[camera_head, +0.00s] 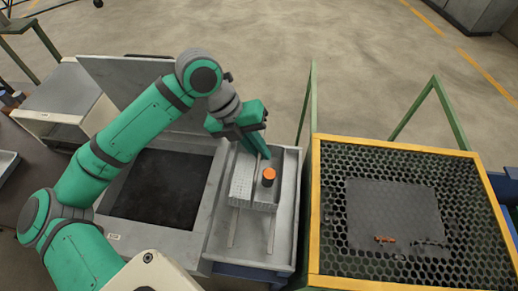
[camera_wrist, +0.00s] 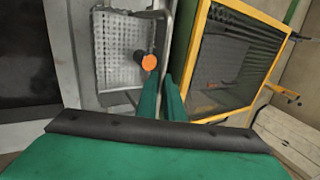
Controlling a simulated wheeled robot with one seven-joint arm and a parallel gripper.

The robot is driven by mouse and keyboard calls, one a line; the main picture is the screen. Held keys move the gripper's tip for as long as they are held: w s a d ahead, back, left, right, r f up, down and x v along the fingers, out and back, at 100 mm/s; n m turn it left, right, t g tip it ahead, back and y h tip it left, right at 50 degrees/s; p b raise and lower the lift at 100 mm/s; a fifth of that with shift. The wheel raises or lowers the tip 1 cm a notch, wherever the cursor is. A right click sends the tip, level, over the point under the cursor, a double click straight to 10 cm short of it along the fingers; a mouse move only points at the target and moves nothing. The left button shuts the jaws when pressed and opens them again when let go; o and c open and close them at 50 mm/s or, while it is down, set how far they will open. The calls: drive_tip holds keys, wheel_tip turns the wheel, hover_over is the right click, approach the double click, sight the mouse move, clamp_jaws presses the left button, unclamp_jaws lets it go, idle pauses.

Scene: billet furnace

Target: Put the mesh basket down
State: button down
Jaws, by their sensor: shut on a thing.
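The mesh basket (camera_head: 241,180) is a pale grey perforated box, over two thin rails in a shallow metal bay. It also shows in the wrist view (camera_wrist: 112,62). An orange-topped dark cylinder (camera_head: 268,176) stands at its right side; the wrist view shows the orange top too (camera_wrist: 149,63). My gripper (camera_head: 264,151) reaches down from behind at the basket's far right. In the wrist view its two green fingers (camera_wrist: 161,84) are close together on the basket's thin bar-like handle (camera_wrist: 166,30). Whether the basket touches the rails is hard to tell.
Left of the bay is a dark square opening (camera_head: 160,188) with a raised grey lid (camera_head: 140,85) behind. Right is a yellow-framed mesh table (camera_head: 462,225) bearing a dark plate (camera_head: 395,212) and a small orange-brown piece (camera_head: 385,239). Green posts (camera_head: 307,105) stand close beside the bay.

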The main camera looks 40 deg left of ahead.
drive_tip(key=c, duration=1.9)
unclamp_jaws()
drive_tip(key=shift+s+f, duration=0.1)
drive_tip(key=v, duration=1.2)
drive_tip(key=shift+d, duration=0.1)
